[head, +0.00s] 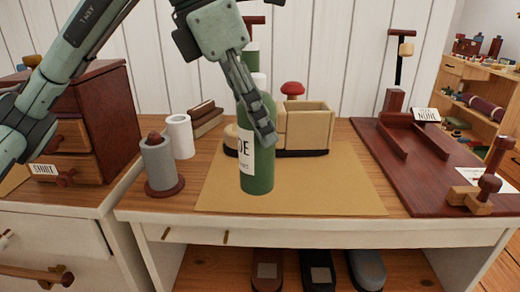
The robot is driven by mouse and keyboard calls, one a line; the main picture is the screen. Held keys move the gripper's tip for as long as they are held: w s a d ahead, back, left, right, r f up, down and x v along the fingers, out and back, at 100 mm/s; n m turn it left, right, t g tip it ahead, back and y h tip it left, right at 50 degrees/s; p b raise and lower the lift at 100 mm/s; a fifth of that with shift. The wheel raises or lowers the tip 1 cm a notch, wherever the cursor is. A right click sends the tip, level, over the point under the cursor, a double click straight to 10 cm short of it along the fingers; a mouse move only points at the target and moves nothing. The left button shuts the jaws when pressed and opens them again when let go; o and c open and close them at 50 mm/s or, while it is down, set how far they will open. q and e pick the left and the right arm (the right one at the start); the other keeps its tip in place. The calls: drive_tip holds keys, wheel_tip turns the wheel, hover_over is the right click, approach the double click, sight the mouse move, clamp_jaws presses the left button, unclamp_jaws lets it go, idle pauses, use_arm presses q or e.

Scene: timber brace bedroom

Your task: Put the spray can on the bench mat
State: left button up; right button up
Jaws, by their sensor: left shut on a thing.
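The spray can, a green cylinder with a white label (260,168), is upright in the middle of the head view. My left gripper (262,135) comes down from above and is shut on it, one finger crossing its front and hiding part of the label and shoulder. The bench mat, a flat tan sheet (320,190), lies on the wooden table top. The can's base appears over the left-middle part of the mat; I cannot tell whether it touches. My right gripper is not in view.
A wooden box (308,128) stands behind the can. A grey cylinder on a dark base (158,165) and a white roll (179,137) stand left of the mat. A dark red board (425,175) with wooden parts lies right. The mat's front right is clear.

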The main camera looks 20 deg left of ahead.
use_arm(q)
drive_tip(key=w+f, duration=0.4)
drive_tip(key=f, duration=0.2)
drive_tip(key=shift+a+f, duration=0.15)
drive_tip(key=shift+a, duration=0.15)
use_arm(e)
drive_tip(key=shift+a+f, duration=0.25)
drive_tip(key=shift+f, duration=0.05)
use_arm(q)
drive_tip(key=shift+f, duration=0.1)
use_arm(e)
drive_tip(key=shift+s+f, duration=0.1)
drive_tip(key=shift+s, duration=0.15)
use_arm(q)
drive_tip(key=o, duration=1.3)
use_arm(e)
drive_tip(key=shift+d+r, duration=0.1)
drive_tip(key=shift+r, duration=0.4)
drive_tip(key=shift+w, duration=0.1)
